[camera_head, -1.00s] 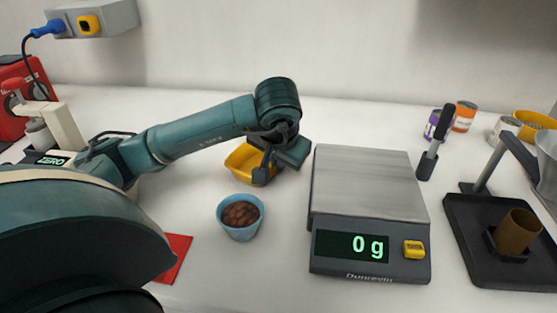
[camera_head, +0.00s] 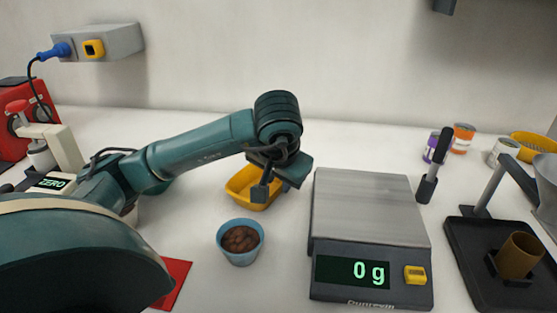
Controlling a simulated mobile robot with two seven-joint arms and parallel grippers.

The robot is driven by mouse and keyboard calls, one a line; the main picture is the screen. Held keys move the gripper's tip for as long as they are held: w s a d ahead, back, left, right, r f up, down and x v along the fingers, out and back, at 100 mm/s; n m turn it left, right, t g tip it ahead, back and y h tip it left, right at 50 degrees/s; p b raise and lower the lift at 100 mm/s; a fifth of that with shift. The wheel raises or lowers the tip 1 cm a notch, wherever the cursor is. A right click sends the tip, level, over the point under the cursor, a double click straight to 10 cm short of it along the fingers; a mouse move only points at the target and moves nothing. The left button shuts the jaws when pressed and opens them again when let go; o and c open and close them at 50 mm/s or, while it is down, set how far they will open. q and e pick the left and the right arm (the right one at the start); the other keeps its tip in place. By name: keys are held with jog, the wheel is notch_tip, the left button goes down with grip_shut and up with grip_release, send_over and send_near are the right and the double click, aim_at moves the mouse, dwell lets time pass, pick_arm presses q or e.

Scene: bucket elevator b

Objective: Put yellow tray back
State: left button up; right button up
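The yellow tray (camera_head: 238,187) lies on the white counter behind the blue cup, partly hidden by my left gripper. My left gripper (camera_head: 275,186) is at the tray's right side, pointing down, with one dark finger in front of the tray's near right part. The other finger is not clearly seen, so I cannot tell whether it is shut on the tray wall or open around it. My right gripper is not recognisable in view.
A blue cup (camera_head: 231,254) of brown pieces stands just in front of the tray. A scale (camera_head: 370,205) reading 0 g is to the right. A dark stand (camera_head: 462,240) is further right. A red mat (camera_head: 178,272) lies front left.

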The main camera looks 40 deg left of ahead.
pick_arm(q)
jog(key=p+v, duration=0.3)
jog(key=v, duration=0.6)
jog(key=shift+p, duration=0.35)
jog(key=shift+r, duration=0.1)
